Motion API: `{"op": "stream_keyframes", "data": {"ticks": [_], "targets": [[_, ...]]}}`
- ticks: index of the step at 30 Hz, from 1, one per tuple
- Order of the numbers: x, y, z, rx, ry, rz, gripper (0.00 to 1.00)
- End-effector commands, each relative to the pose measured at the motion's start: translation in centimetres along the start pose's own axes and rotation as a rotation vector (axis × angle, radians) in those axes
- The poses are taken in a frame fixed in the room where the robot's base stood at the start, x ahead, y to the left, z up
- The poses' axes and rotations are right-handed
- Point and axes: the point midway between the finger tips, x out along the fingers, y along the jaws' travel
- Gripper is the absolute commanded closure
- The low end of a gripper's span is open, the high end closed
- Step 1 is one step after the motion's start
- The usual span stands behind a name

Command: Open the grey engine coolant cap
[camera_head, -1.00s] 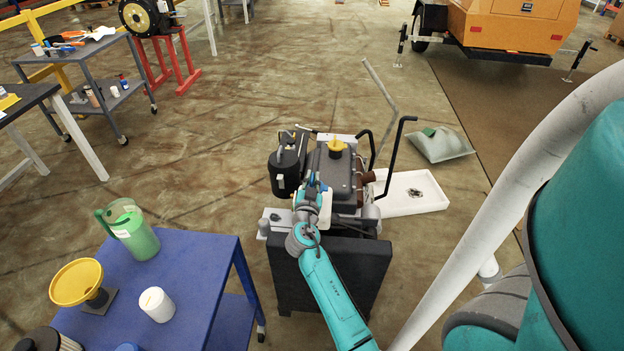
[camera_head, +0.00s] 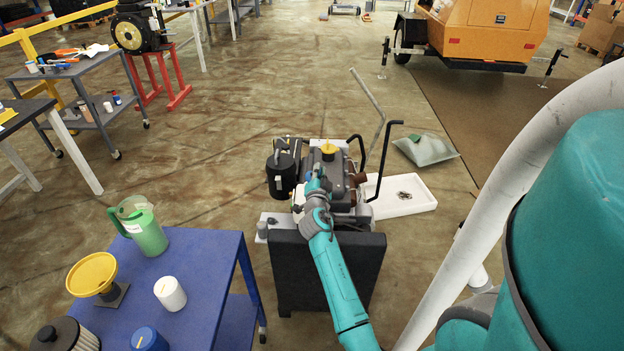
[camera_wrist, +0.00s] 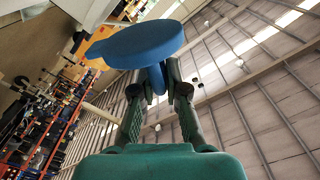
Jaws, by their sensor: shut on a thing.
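My gripper (camera_wrist: 158,84) is shut on a blue round cap-like piece (camera_wrist: 130,44), a wide flat disc with a short stem between the fingers. In the head view my gripper (camera_head: 313,184) is over the near side of the dark engine block (camera_head: 334,172), and a little blue shows at its tip. The wrist camera looks up past the disc to the ceiling. A yellow cap (camera_head: 328,149) sits on top of the engine. I cannot make out a grey coolant cap; my arm covers part of the engine's near side.
A blue table (camera_head: 205,265) at the lower left bears a green jug (camera_head: 147,232), a yellow funnel (camera_head: 92,274) and a white pot (camera_head: 170,294). Bent dark handles (camera_head: 383,160) rise right of the engine.

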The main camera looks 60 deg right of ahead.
Motion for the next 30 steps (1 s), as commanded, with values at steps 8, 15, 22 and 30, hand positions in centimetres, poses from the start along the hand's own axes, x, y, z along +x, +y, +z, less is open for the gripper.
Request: {"op": "stream_keyframes", "data": {"ticks": [8, 15, 22, 30], "targets": [[0.1, 0.9, -1.5, 0.267, -0.002, -0.005, 1.0], [0.1, 2.1, -2.5, 0.495, -0.004, -0.005, 1.0], [0.1, 3.4, -3.1, 0.714, -0.006, -0.005, 1.0], [0.1, 5.1, -3.5, 0.966, -0.008, -0.004, 1.0]]}}
